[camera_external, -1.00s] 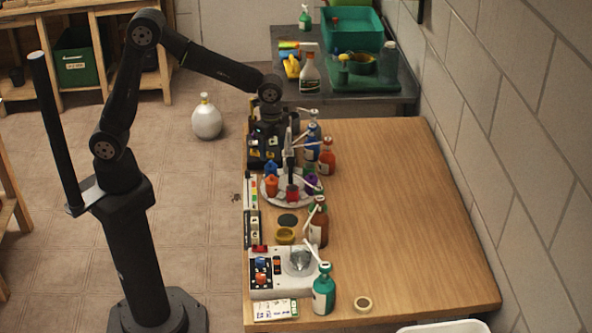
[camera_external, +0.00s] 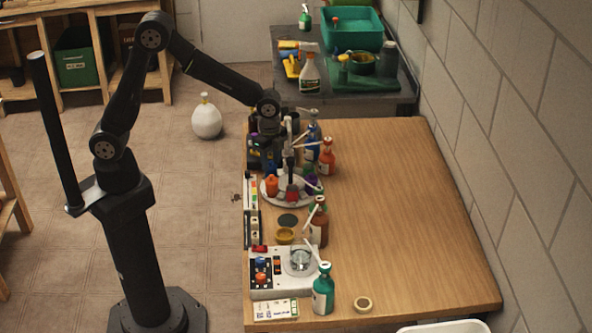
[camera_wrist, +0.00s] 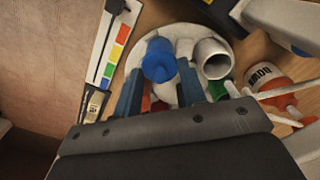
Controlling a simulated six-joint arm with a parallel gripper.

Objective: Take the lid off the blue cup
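The blue cup (camera_wrist: 160,62) is seen from above in the wrist view, with a blue top that looks like its lid. It stands on a round white plate (camera_wrist: 134,68). My gripper (camera_wrist: 160,82) is open, with one dark finger to each side just below the blue cup in the picture. The fingers appear apart from it, though exact contact is unclear. In the external view, my gripper (camera_external: 285,160) is low over the white plate (camera_external: 272,199), and the blue cup is mostly hidden.
A white open tube (camera_wrist: 212,58) stands close to the right finger. Orange (camera_external: 271,187) and red (camera_external: 293,193) cups share the plate. The table's right half (camera_external: 410,220) is clear.

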